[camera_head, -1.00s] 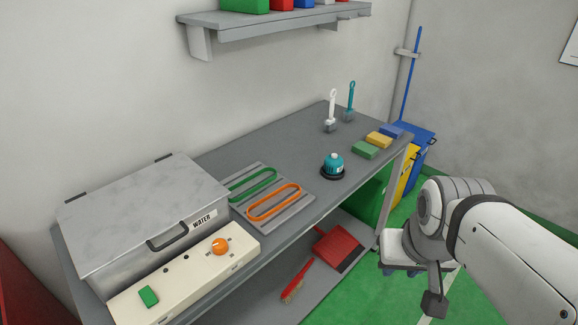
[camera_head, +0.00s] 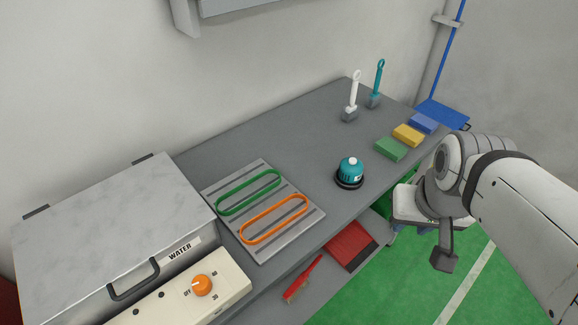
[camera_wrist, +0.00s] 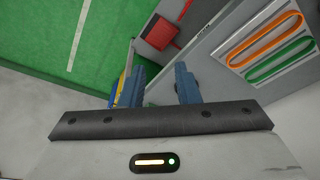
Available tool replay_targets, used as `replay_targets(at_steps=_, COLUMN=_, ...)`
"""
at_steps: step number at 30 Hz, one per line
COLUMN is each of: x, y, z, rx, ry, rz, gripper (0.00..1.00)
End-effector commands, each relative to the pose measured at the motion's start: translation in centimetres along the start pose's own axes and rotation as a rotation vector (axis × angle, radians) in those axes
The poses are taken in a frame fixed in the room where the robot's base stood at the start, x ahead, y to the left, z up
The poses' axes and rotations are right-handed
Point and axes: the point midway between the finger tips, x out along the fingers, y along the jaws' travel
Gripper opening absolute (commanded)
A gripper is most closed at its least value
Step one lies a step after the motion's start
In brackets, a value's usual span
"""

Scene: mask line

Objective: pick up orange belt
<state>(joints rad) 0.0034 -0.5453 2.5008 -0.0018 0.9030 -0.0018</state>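The orange belt (camera_head: 274,219) is a long flat loop lying on a grey grooved plate (camera_head: 291,235) on the workbench. A green belt (camera_head: 248,192) of the same shape lies beside it on the plate, farther from the bench's front edge. In the wrist view the orange belt (camera_wrist: 265,40) and the green belt (camera_wrist: 280,61) show at the upper right. My gripper (camera_wrist: 158,84) has its two blue fingers apart with nothing between them. It is beyond the bench's front edge, well away from the orange belt. In the head view its fingers are mostly hidden.
A grey box marked WATER (camera_head: 112,240) stands left of the plate, with an orange-knobbed control panel (camera_head: 202,286) in front. Sponges (camera_head: 408,135) and two brushes (camera_head: 351,98) are farther right. A red dustpan (camera_head: 351,246) lies below.

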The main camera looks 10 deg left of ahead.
Motion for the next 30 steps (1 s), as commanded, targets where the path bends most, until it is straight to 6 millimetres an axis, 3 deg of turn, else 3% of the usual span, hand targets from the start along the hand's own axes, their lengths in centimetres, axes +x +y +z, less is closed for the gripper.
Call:
replay_targets(at_steps=4, x=0.5, y=-0.7, z=-0.7, rx=0.026, ry=-0.014, rz=-0.008, gripper=0.29)
replay_targets(at_steps=8, x=2.1, y=-3.0, z=-2.8, rx=0.102, ry=-0.058, rz=-0.026, gripper=0.29)
replay_targets(at_steps=11, x=4.1, y=-6.1, z=-4.8, rx=0.213, ry=-0.108, rz=-0.029, gripper=0.29)
replay_targets(at_steps=16, x=8.4, y=-13.1, z=-7.4, rx=0.418, ry=-0.191, rz=-0.002, gripper=0.29)
replay_targets(at_steps=21, x=12.6, y=-19.7, z=-7.8, rx=0.589, ry=-0.245, rz=0.049, gripper=0.29)
replay_targets(at_steps=24, x=14.3, y=-22.4, z=-7.5, rx=0.659, ry=-0.261, rz=0.076, gripper=0.29)
replay_targets(at_steps=30, x=16.1, y=-24.7, z=-7.0, rx=0.727, ry=-0.272, rz=0.104, gripper=0.29)
